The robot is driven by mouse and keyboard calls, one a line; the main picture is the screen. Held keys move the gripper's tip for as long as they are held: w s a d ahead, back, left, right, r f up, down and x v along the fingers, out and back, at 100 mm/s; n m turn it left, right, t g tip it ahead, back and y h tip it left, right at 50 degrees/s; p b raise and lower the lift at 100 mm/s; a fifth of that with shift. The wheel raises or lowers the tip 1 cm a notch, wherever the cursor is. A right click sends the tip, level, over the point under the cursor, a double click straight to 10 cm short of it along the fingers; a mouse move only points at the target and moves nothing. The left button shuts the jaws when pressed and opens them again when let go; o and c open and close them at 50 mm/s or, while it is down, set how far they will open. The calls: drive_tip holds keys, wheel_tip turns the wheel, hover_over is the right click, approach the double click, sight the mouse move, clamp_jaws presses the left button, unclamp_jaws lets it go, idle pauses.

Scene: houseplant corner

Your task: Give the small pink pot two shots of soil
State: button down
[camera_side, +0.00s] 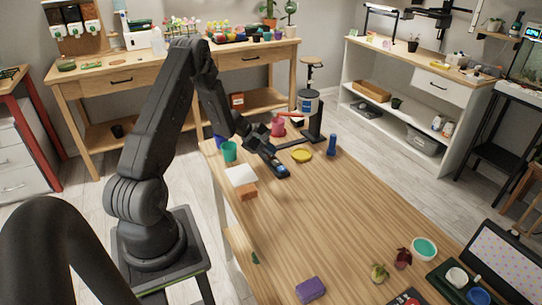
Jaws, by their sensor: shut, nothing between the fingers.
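The small pink pot (278,127) stands upright near the far left end of the wooden table, at the left of the soil dispenser. I cannot see into the pot, so any soil inside is hidden. My wrist covers part of the table to the left of the pot.
A yellow saucer (301,156) and a blue cylinder (331,145) are right of my gripper. A teal pot (229,152), a white sheet (240,174) and an orange-brown block (247,192) are left. A purple block (310,290) lies at the front. The table's middle is clear.

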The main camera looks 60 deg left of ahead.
sight(270, 156)
drive_tip(key=shift+f, duration=0.3)
drive_tip(key=shift+r, duration=0.1)
idle(0.3)
drive_tip(key=shift+r, duration=0.9)
drive_tip(key=shift+r, duration=2.5)
